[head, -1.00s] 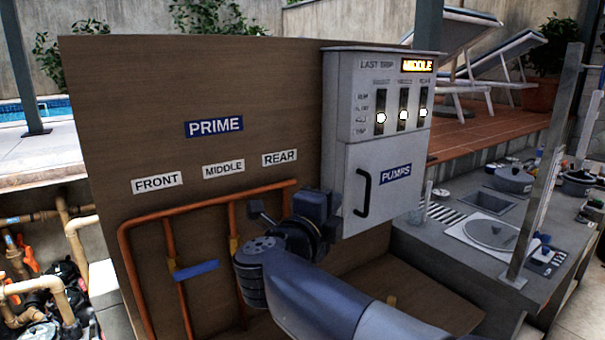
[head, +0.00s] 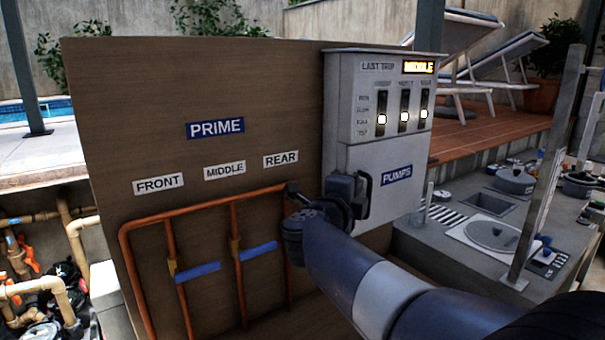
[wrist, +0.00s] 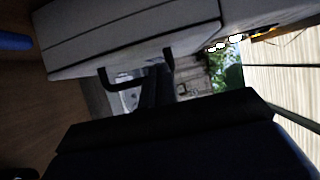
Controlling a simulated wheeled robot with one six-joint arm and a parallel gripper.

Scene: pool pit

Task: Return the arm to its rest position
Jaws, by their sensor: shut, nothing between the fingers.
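My arm (head: 385,295) reaches in from the lower right of the head view, bent at the wrist. My gripper (head: 345,188) is in front of the grey pump cabinet (head: 360,155), beside its black door handle (head: 365,185), which it partly covers. In the wrist view my gripper (wrist: 156,85) is shut and empty, a dark narrow shape overlapping the handle (wrist: 122,84). I cannot tell whether they touch. The cabinet door looks closed.
Copper pipes (head: 180,205) run on the wooden board (head: 120,100), with blue levers on the left (head: 198,271) and middle (head: 258,250) pipes. My wrist covers part of the right pipe. A grey counter (head: 455,270) and a metal post (head: 535,200) stand at the right.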

